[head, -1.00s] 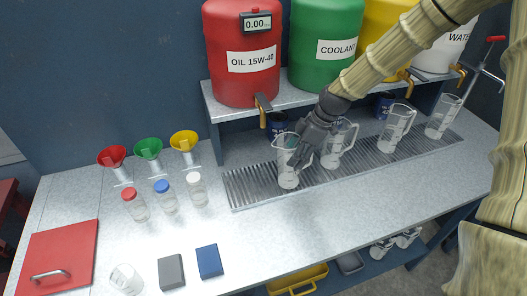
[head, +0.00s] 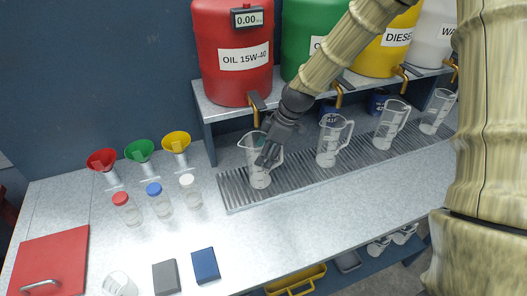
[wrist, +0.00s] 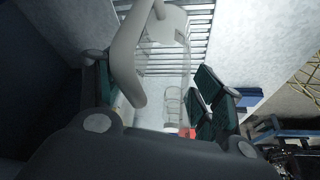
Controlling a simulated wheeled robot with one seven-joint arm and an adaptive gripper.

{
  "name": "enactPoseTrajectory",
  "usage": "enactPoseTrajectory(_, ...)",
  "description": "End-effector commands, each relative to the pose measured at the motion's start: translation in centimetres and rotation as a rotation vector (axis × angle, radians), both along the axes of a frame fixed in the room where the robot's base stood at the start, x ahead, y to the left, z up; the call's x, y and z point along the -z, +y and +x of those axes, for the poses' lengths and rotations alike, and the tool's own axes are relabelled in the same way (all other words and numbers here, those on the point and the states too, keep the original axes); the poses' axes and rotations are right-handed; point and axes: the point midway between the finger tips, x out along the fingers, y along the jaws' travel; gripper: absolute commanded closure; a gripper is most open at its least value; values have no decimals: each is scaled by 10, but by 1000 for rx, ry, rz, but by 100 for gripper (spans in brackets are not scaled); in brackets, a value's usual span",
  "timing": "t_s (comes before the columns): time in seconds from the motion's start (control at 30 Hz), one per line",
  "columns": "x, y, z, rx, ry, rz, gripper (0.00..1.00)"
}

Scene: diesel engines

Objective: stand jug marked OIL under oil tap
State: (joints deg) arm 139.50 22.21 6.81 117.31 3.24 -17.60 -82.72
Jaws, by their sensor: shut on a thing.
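A clear jug (head: 258,181) with a spout and handle is upright at the left part of the slatted drip grate, below and roughly in line with the oil tap (head: 256,101). Whether its base touches the grate is hard to tell. The tap is on the red drum marked OIL 15W-40 (head: 228,80). My gripper (head: 268,160) is shut on the jug at its right side. The wrist view shows the pale jug handle (wrist: 130,60) close up beside the dark green finger pads. The jug's label is not readable, and my fingers hide part of it.
Several similar jugs, the nearest (head: 329,150), stand along the grate (head: 240,195) to the right. Green, yellow and white drums sit on the shelf above. Funnels, capped bottles (head: 161,203) and a red board (head: 48,262) are at left.

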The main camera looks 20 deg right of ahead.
Motion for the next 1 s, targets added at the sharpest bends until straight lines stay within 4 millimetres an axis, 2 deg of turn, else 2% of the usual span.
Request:
enactPoseTrajectory(0.07, 0, 0, 0, -1, 0, 0, 85)
enactPoseTrajectory(0.1, 0, 0, 0, -1, 0, 0, 31)
enactPoseTrajectory(0.23, 0, 1, 0, -1, 0, 0, 9)
enactPoseTrajectory(0.67, -2, -1, 0, -1, -1, 1, 9)
enactPoseTrajectory(1.0, -29, -12, -4, -1, -4, 0, 9)
